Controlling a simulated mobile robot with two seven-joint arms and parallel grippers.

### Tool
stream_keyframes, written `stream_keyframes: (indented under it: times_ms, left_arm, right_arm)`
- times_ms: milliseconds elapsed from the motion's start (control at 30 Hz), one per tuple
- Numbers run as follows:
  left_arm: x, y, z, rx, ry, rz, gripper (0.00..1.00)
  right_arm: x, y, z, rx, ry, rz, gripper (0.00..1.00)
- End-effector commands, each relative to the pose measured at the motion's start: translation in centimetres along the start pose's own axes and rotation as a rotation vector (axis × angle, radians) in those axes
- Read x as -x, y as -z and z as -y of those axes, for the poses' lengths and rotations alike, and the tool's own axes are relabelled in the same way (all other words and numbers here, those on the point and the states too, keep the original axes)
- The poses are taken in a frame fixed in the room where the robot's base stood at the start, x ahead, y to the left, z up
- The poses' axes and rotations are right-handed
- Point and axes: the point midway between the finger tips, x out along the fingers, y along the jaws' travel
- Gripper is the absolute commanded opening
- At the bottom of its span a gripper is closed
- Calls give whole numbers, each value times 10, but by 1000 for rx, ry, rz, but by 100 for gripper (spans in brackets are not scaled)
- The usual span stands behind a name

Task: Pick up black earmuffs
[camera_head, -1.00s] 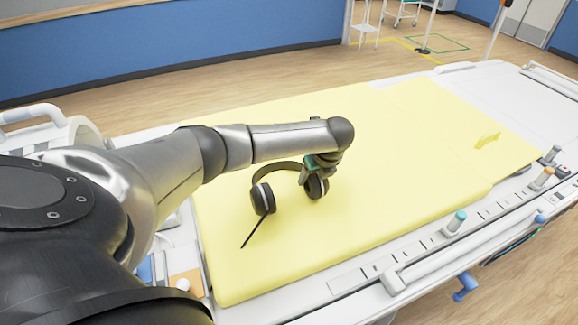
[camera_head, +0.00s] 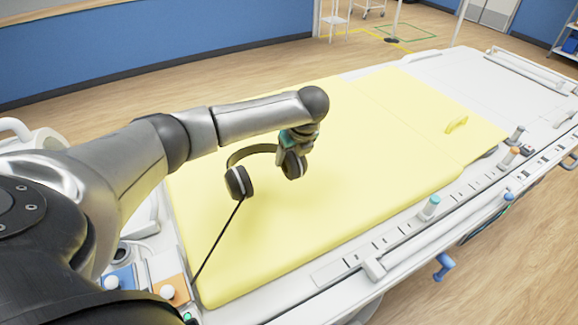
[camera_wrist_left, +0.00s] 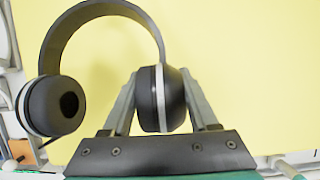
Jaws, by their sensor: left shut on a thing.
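The black earmuffs (camera_head: 238,181) have a black headband, two round cups and a light grey ring on each cup. My left gripper (camera_head: 294,153) is shut on the right-hand cup, and the other cup hangs free to the left. In the left wrist view the gripper's fingers (camera_wrist_left: 160,100) are on both sides of one cup, and the earmuffs (camera_wrist_left: 98,12) show against the yellow pad. A thin black cable or rod runs from the free cup down to the pad's near left edge. My right gripper is not in view.
The yellow pad (camera_head: 330,230) lies on a white bed with a side rail (camera_head: 400,257) along its near edge. A yellow handle-like piece (camera_head: 456,124) sits on the pad at the right. Small coloured knobs stand along the near side. The middle of the pad is clear.

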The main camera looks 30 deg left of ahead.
Motion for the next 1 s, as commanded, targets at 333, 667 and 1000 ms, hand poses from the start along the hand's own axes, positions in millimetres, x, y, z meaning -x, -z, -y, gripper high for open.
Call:
stream_keyframes:
  times_ms: [333, 667, 1000]
  left_arm:
    - [94, -40, 1, 2, 4, 2, 0]
    - [131, -55, 0, 0, 0, 0, 0]
    - [133, -56, 0, 1, 0, 0, 0]
  right_arm:
    - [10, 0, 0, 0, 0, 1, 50]
    - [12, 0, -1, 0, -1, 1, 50]
    - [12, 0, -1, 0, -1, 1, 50]
